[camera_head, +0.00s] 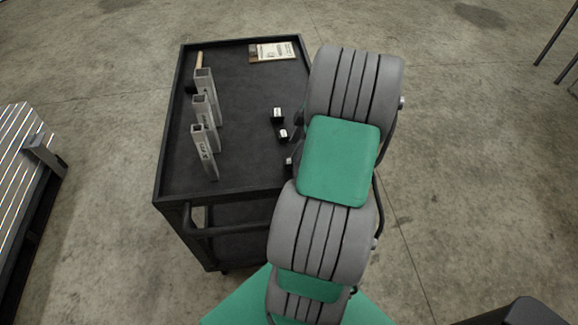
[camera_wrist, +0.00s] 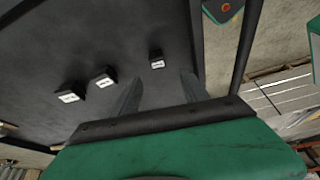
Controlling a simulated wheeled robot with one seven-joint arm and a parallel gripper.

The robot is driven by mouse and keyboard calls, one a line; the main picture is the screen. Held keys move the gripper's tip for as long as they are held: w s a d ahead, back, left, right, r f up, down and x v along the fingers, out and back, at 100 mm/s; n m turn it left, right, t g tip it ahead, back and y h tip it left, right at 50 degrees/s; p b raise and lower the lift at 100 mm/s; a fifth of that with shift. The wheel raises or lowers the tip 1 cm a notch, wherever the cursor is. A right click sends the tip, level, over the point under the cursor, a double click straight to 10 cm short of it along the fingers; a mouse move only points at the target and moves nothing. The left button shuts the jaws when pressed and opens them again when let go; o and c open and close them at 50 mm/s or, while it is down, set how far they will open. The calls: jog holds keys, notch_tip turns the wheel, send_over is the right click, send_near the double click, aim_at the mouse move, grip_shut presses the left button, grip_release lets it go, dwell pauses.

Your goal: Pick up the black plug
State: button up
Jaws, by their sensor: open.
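Three small black plugs with white labelled faces are on the black cart top. In the head view they form a short row: a far plug (camera_head: 278,115), a middle plug (camera_head: 284,134) and a near plug (camera_head: 289,161), partly covered by my arm. The wrist view also shows three plugs: a left one (camera_wrist: 69,96), a middle one (camera_wrist: 104,76) and a right one (camera_wrist: 157,60). My gripper (camera_wrist: 162,77) is open and empty, and the right plug appears between and just beyond its fingertips. In the head view my arm hides the gripper.
The black cart (camera_head: 240,90) has a raised rim. Several upright metal tubes (camera_head: 204,150) stand on its left side, with a wooden-handled tool (camera_head: 198,62) behind. A small pale box (camera_head: 272,51) lies at the far edge. An aluminium trailer (camera_head: 20,150) is at left.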

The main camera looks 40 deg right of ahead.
aim_at(289, 161)
jog(key=x, duration=0.2)
jog(key=p+x, duration=0.1)
jog(key=x, duration=0.2)
jog(key=p+x, duration=0.1)
jog(key=x, duration=0.2)
jog(key=shift+s+d+f, duration=0.15)
jog(key=shift+d+f, duration=0.1)
jog(key=shift+d, duration=0.05)
jog(key=shift+c, duration=0.4)
grip_shut()
